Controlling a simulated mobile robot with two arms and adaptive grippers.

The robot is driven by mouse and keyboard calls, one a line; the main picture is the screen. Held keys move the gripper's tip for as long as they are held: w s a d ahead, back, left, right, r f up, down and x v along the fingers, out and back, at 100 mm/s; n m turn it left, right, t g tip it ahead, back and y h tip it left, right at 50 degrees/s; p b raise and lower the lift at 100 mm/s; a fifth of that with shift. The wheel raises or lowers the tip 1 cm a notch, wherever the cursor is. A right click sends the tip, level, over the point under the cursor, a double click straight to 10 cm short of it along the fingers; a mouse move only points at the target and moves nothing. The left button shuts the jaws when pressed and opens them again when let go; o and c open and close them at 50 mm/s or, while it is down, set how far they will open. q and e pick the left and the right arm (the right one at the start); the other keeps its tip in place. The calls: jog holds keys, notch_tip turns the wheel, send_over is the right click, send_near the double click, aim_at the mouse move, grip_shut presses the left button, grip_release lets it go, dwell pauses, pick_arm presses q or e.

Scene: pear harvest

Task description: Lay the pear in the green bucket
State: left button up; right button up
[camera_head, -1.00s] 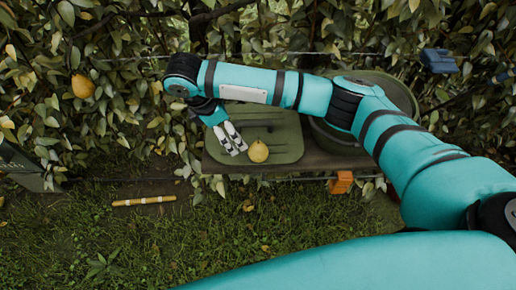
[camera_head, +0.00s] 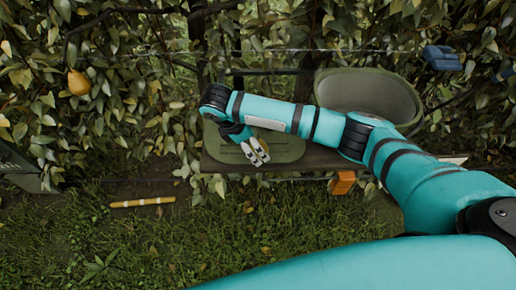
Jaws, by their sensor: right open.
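The green bucket (camera_head: 411,122) stands at the right end of the bench, partly behind my right arm. The inside that shows looks empty. My right gripper (camera_head: 258,157) is open over the green tray mat (camera_head: 288,150), fingers pointing down toward the front edge. No pear shows on the mat; the spot where one lay is covered by the gripper, so I cannot tell whether it is between the fingers. Another yellow pear (camera_head: 78,83) hangs in the leaves at upper left. My left gripper is not in view.
The wooden bench (camera_head: 310,160) carries the mat and bucket. An orange object (camera_head: 342,183) is at its front edge. A yellow stick (camera_head: 143,202) lies on the ground at left. A blue object (camera_head: 441,58) is at upper right. Leafy branches line the back.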

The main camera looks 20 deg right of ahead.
jog(key=x, duration=0.4)
jog(key=shift+d, duration=0.25)
jog(key=shift+c, duration=0.4)
jog(key=shift+r, duration=0.1)
jog(key=c, duration=1.4)
